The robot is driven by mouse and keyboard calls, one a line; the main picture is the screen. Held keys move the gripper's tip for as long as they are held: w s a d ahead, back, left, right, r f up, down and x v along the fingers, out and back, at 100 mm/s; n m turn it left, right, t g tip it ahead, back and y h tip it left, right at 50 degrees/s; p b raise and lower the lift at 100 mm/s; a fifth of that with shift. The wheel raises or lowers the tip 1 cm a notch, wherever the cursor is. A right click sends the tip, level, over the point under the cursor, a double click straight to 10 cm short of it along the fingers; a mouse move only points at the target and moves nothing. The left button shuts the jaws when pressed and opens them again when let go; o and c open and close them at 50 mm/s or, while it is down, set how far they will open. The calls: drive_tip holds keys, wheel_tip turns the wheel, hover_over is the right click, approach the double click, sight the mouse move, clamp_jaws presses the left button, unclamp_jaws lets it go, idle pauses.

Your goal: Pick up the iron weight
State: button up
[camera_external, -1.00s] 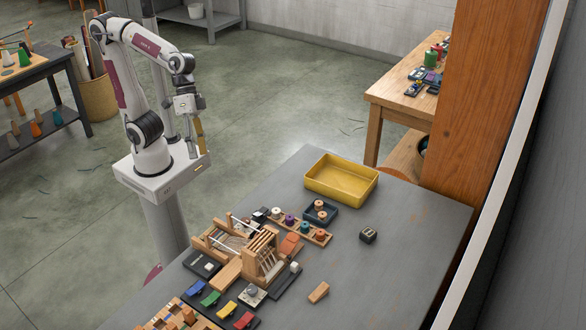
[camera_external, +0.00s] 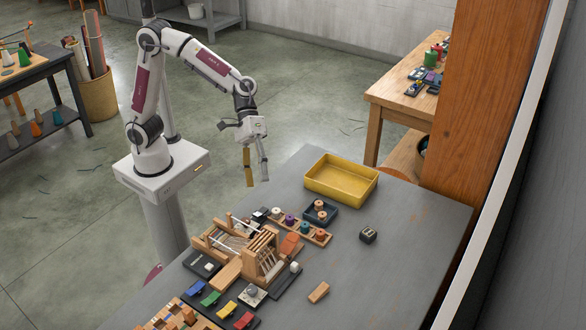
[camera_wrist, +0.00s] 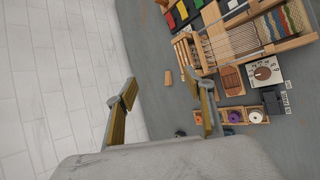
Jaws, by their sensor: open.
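A small dark block (camera_external: 368,235), which looks like the iron weight, sits on the grey table to the right of the loom, in the outside view. My gripper (camera_external: 256,172) is open and empty, in the air to the left of the yellow tray and well away from the dark block. In the wrist view my open gripper (camera_wrist: 162,85) has its two brass-coloured fingers wide apart. A dark bit (camera_wrist: 180,133) shows beside the right finger there; it is partly hidden and I cannot tell if it is the weight.
A yellow tray (camera_external: 315,187) stands at the table's back edge. A wooden loom (camera_external: 225,240), spools in a holder (camera_external: 318,238) and coloured pieces (camera_external: 210,298) crowd the left side. A small wooden block (camera_external: 319,292) lies in front. The right part of the grey table (camera_external: 420,240) is mostly clear.

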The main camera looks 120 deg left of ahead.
drive_tip(key=w+a+f+n+t, duration=0.1)
drive_tip(key=w+a+f+n, duration=0.35)
drive_tip(key=w, duration=0.45)
drive_tip(key=n+t+y, duration=0.4)
drive_tip(key=n+t, duration=0.1)
drive_tip(key=n, duration=0.9)
approach(368, 231)
drive_tip(key=shift+w+a+f, duration=0.2)
drive_tip(key=shift+w+f, duration=0.75)
drive_tip(key=shift+f, duration=0.1)
drive_tip(key=shift+w, duration=0.15)
drive_tip(key=shift+x, duration=1.2)
drive_tip(key=shift+d, duration=0.15)
drive_tip(key=shift+d+x, duration=0.15)
drive_tip(key=shift+x, duration=1.1)
drive_tip(key=shift+d+x, duration=0.2)
drive_tip(key=shift+x, duration=1.05)
drive_tip(key=shift+r, duration=0.15)
